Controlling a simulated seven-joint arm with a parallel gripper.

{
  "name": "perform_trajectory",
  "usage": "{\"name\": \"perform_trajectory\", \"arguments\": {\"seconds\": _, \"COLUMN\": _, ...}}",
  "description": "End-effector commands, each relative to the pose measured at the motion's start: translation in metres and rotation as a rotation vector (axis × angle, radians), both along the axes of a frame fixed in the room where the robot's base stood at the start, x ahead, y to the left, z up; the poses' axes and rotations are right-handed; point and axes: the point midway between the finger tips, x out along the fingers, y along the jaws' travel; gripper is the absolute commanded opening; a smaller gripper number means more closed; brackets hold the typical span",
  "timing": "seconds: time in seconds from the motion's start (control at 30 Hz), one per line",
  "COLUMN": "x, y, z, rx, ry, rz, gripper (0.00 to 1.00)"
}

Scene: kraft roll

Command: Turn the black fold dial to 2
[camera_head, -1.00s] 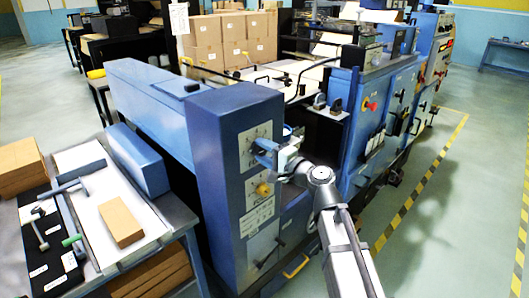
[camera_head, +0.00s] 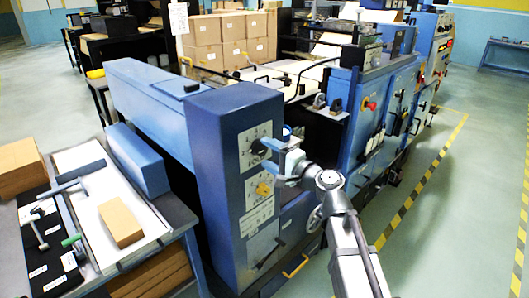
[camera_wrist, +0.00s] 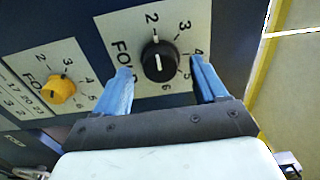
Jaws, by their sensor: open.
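The black fold dial (camera_wrist: 160,57) is on a pale scale plate marked 2 to 6, with FOLD lettering on its left, in the wrist view. A short white line on the dial runs up toward the 2 mark. My gripper (camera_wrist: 161,66) is open, with one blue finger left and one right of the dial, both apart from it. In the head view the dial (camera_head: 258,147) shows on the blue machine's end panel, just left of my gripper (camera_head: 267,156).
A yellow dial (camera_wrist: 61,89) with its own scale sits beside the black one; it is below it in the head view (camera_head: 264,189). Lower on the panel is a black lever (camera_head: 271,253). A table with a tan block (camera_head: 120,222) stands at left. Floor at right is free.

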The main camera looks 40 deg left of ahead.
Motion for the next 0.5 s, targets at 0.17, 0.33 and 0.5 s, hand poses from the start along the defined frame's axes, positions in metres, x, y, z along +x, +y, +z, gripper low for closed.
{"name": "perform_trajectory", "arguments": {"seconds": 0.17, "x": -0.002, "y": -0.040, "z": -0.001, "rx": 0.000, "ry": 0.000, "rz": -0.002, "gripper": 0.72}}
{"name": "perform_trajectory", "arguments": {"seconds": 0.33, "x": -0.002, "y": -0.071, "z": -0.001, "rx": 0.000, "ry": 0.000, "rz": -0.001, "gripper": 0.72}}
{"name": "perform_trajectory", "arguments": {"seconds": 0.5, "x": -0.001, "y": -0.095, "z": 0.000, "rx": 0.000, "ry": 0.000, "rz": 0.000, "gripper": 0.72}}
